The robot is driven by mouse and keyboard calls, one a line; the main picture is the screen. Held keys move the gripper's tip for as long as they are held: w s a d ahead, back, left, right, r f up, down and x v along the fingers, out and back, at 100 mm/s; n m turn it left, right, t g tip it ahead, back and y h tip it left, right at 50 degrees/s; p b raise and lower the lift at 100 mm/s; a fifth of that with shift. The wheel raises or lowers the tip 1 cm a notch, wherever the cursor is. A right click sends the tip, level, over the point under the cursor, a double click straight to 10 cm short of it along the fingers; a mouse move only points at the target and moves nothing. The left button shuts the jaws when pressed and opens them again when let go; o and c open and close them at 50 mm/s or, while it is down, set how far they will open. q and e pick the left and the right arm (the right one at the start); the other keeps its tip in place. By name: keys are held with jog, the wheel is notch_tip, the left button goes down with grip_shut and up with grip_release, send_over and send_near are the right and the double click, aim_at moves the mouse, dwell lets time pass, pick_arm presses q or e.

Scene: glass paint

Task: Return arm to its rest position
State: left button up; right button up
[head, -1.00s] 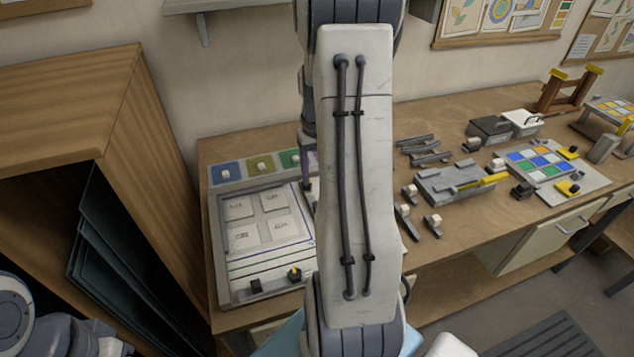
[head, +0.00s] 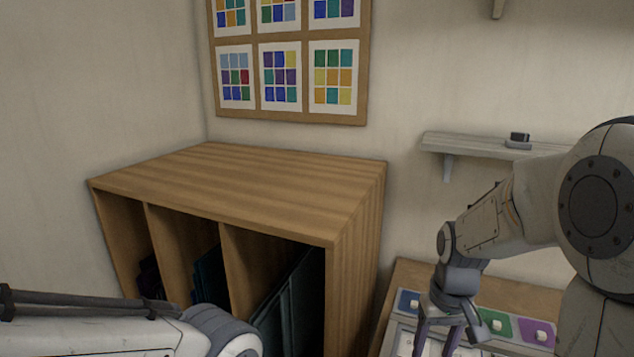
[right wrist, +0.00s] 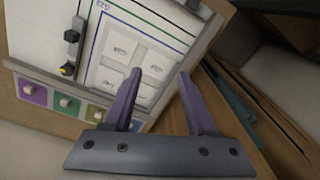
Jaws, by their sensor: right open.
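My right gripper (head: 434,341) hangs over the left part of the workbench in the head view, its fingers pointing down. In the right wrist view the two purple fingers of this gripper (right wrist: 160,75) are apart with nothing held between them. Beyond them is the light panel (right wrist: 118,50) with several white marked squares. A link of my left arm (head: 90,335) crosses the lower left of the head view; its gripper is out of view.
A wooden cabinet (head: 240,190) with dark sheets in its slots stands left of the workbench (head: 520,296). Blue, green and purple pads (head: 532,332) with white knobs line the panel's back edge. A wall shelf (head: 480,146) holds a small dark object.

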jog(key=s+a+r+n, duration=0.2)
jog(key=s+a+n, duration=0.6)
jog(key=s+a, duration=0.9)
jog(key=shift+s+a+y, duration=0.2)
jog(key=shift+a+y, duration=0.2)
jog(key=shift+a, duration=0.7)
